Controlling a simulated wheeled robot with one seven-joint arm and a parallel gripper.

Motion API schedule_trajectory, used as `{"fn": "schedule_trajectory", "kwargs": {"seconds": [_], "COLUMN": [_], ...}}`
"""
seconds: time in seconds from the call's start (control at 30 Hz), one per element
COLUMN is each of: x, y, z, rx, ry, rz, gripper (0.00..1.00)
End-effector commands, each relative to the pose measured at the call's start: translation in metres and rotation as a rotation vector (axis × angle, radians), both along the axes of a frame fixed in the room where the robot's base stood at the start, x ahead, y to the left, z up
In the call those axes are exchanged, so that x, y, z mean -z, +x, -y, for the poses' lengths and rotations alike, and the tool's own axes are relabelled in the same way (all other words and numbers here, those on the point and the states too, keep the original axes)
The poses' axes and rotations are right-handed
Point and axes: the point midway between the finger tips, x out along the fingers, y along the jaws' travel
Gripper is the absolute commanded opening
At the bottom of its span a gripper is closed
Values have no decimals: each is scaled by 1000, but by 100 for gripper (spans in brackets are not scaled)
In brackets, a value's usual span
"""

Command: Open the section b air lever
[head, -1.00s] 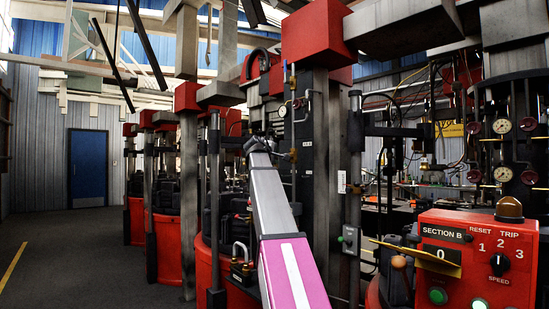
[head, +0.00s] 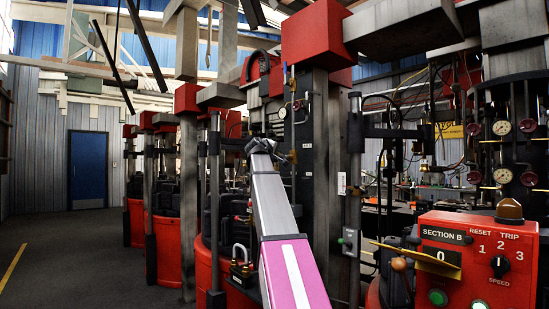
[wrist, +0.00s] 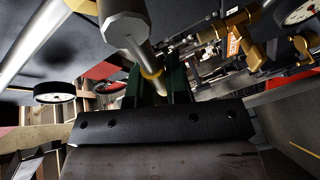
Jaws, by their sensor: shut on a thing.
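My gripper (wrist: 155,85) shows in the wrist view with its dark green fingers closed around a slim piece. I take that piece to be the section b air lever (wrist: 151,74), a grey rod with a yellow band, with its gripped part mostly hidden. In the head view my arm reaches up to the dark machine column, and its dark end (head: 285,156) is beside the column below a small gauge (head: 282,112). The fingertips are too small to make out there.
The red Section B panel (head: 470,275) stands at the lower right. Red moulds (head: 167,235) line the left, beside open floor. In the wrist view, brass valve fittings (wrist: 252,50) with an orange tag sit close to the right of the fingers, near a gauge (wrist: 302,10).

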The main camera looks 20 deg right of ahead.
Motion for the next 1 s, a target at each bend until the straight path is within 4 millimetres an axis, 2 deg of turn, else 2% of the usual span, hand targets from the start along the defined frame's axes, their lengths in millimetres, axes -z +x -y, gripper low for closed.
{"fn": "schedule_trajectory", "kwargs": {"seconds": [0.5, 1.0], "x": [-30, -47], "y": [-18, -45], "z": [6, 16], "rx": [0, 0], "ry": [166, 323], "rz": [461, 898], "gripper": [0, 0]}}
